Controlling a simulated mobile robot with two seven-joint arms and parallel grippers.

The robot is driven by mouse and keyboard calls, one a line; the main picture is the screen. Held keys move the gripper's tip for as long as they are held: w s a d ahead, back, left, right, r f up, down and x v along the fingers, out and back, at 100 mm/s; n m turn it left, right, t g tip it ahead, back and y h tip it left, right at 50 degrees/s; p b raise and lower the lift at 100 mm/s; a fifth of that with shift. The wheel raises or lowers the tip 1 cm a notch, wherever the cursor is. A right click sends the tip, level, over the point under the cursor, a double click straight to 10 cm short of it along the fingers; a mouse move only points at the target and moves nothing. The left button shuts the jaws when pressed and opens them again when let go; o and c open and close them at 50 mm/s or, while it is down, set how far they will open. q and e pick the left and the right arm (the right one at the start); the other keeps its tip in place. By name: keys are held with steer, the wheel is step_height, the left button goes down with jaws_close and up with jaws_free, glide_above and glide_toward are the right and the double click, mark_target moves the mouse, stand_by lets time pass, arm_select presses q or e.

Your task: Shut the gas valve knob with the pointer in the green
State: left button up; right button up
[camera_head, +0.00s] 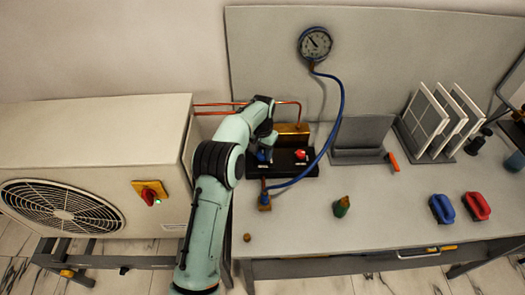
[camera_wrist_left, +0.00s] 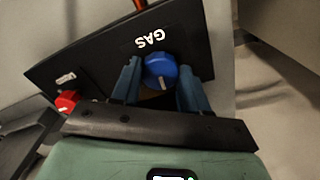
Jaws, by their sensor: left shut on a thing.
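The blue gas valve knob (camera_wrist_left: 159,70) sits on a black panel marked GAS (camera_wrist_left: 112,55) in the left wrist view. My left gripper (camera_wrist_left: 158,90) has one finger on each side of the knob and is shut on it. In the head view my left arm comes over the black manifold block (camera_head: 288,170), and the blue knob (camera_head: 262,157) shows beside the gripper (camera_head: 266,145). The round gauge (camera_head: 315,43) hangs on the back board; its dark pointer leans to the upper left, but its colour zones are too small to read. My right gripper is out of view.
A red knob (camera_head: 301,155) sits right of the blue one. An outdoor fan unit (camera_head: 90,170) is at left.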

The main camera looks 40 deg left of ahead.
mark_target(263, 154)
arm_select(q)
steer(key=m, duration=0.1)
steer(key=m+p, duration=0.1)
steer(key=shift+r+m, duration=0.2)
steer(key=shift+m, duration=0.1)
steer(key=shift+f+m+p, duration=0.15)
steer(key=shift+m+p, duration=0.2)
steer(key=shift+m, duration=0.65)
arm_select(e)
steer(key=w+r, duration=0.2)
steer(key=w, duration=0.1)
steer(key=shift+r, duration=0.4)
arm_select(q)
steer(key=o, duration=1.1)
steer(key=shift+c, duration=0.2)
step_height(263, 154, up, 13)
steer(key=shift+p, duration=0.35)
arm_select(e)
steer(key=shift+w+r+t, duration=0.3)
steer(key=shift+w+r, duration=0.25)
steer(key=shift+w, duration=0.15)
